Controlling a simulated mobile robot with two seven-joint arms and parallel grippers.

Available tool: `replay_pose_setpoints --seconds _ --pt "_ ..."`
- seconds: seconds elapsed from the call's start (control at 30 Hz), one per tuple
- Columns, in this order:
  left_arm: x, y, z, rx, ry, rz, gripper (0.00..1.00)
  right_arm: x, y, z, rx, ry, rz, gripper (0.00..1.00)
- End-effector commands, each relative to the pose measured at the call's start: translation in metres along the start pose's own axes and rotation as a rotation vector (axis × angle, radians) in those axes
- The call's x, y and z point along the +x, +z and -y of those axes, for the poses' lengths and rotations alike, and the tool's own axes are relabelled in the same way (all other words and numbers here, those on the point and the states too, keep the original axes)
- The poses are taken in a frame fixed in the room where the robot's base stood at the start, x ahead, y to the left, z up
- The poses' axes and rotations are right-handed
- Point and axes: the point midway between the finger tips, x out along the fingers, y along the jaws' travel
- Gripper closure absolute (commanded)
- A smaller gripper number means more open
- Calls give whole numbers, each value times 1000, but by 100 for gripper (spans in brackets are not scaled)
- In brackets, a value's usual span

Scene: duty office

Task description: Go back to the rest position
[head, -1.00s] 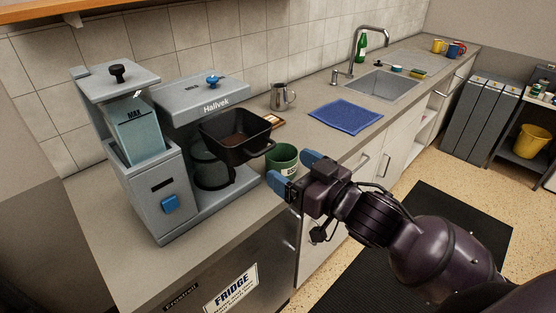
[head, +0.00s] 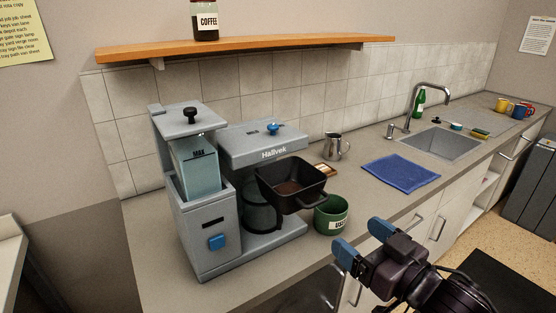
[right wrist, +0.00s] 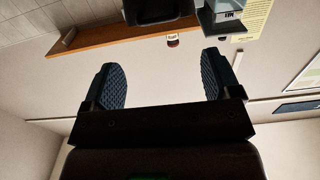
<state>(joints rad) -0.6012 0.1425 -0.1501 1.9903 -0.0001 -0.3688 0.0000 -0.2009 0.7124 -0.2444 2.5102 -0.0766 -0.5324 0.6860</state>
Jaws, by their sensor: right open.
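My right gripper (head: 362,242) is in front of the counter's front edge, at the lower right of the head view, beside the green mug. It is open and empty. In the right wrist view its two blue fingers (right wrist: 163,85) stand wide apart with nothing between them. The grey coffee machine (head: 208,222) stands on the counter, with its black filter basket (head: 291,199) swung out at the front and dark grounds in it. The green mug (head: 327,222) stands just right of the machine. My left gripper is not in view.
The counter (head: 160,262) also holds a metal jug (head: 335,148), a blue cloth (head: 402,172) and a sink (head: 440,142). A wooden shelf (head: 260,46) with a coffee jar (head: 206,22) hangs above. The open floor lies to the right, with a dark mat (head: 487,278).

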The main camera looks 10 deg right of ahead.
Motion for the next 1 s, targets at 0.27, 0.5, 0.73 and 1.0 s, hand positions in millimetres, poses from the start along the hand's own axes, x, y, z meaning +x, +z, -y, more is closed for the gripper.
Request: replay_pose_setpoints --seconds 0.27,0.5,0.73,1.0 --pt "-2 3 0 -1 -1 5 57 3 5 -3 -154 -6 -2 17" --pt "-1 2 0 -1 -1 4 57 16 60 -32 -306 57 74 17" --pt "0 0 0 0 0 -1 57 1 157 -53 -305 149 232 17" --pt "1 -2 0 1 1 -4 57 -64 289 -36 -112 274 471 17"
